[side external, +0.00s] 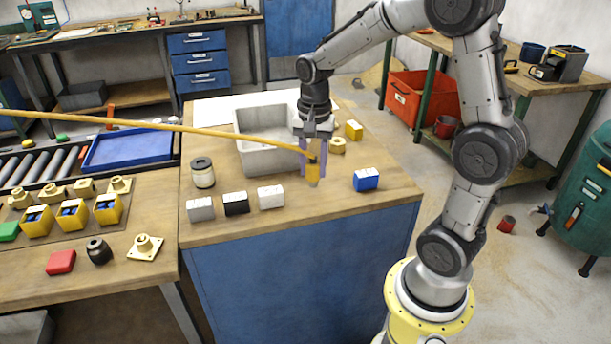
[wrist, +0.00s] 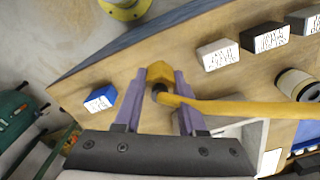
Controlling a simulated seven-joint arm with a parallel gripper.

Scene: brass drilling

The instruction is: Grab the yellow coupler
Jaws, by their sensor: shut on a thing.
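The yellow coupler (side external: 315,174) sits at the end of a long yellow hose (side external: 180,128) and hangs over the front part of the wooden bench. It also shows in the wrist view (wrist: 160,73), with the hose (wrist: 240,107) running off to the right from a dark collar. My gripper (side external: 313,161) points down with its purple fingers on either side of the coupler. In the wrist view my gripper (wrist: 160,88) is shut on the coupler. Its exact height above the bench is hard to tell.
A grey bin (side external: 247,155) stands behind my gripper. White (side external: 271,197), black (side external: 236,203) and grey (side external: 201,209) blocks line the front, with a blue block (side external: 366,180) to the right. A dark-and-white cylinder (side external: 203,172) stands left. Bare wood lies between.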

